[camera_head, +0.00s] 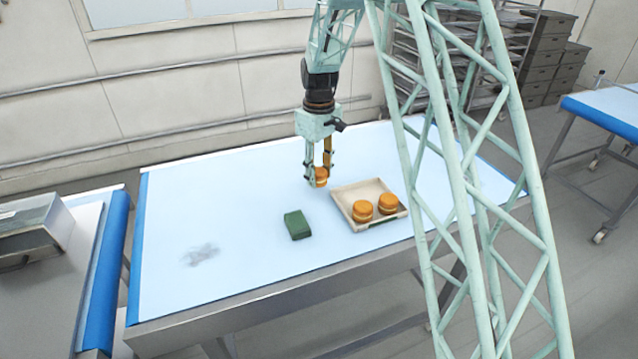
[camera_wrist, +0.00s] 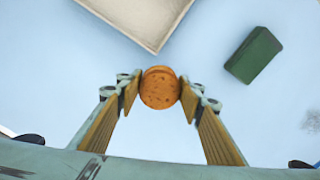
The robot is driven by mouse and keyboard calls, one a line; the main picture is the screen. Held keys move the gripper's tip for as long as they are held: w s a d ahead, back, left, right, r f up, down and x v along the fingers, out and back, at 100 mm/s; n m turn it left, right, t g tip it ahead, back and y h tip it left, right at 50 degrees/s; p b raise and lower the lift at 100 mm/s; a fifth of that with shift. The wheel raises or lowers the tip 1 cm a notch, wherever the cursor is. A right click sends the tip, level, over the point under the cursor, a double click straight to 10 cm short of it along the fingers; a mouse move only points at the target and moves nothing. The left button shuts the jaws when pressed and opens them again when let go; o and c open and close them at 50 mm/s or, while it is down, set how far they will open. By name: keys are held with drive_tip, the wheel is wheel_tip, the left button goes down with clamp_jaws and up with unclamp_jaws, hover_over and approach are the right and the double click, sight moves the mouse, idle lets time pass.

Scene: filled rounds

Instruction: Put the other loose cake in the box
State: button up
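My gripper (camera_head: 318,180) points down over the table, left of the box. Its fingers are closed against both sides of a round orange-brown cake (camera_head: 321,174). In the wrist view this cake (camera_wrist: 160,88) sits between the two fingertips. I cannot tell whether it still touches the table. The shallow cream box (camera_head: 346,200) is open at the top, and its corner (camera_wrist: 152,48) shows in the wrist view. Two similar cakes, one at the left (camera_head: 362,211) and one at the right (camera_head: 388,203), stand in its near part. Its far part looks empty.
A dark green block (camera_head: 297,225) lies on the table left of the box; it also shows in the wrist view (camera_wrist: 254,55). A grey smudge (camera_head: 200,255) marks the left of the light blue tabletop (camera_head: 240,210), which is otherwise clear. A pale green lattice column (camera_head: 455,160) hides the table's right part.

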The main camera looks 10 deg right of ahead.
sight(319, 182)
drive_tip(key=shift+f, duration=1.65)
drive_tip(key=shift+f, duration=0.2)
drive_tip(key=o, duration=0.6)
drive_tip(key=shift+r, duration=0.25)
wheel_tip(319, 182, up, 11)
drive_tip(key=shift+r, duration=0.45)
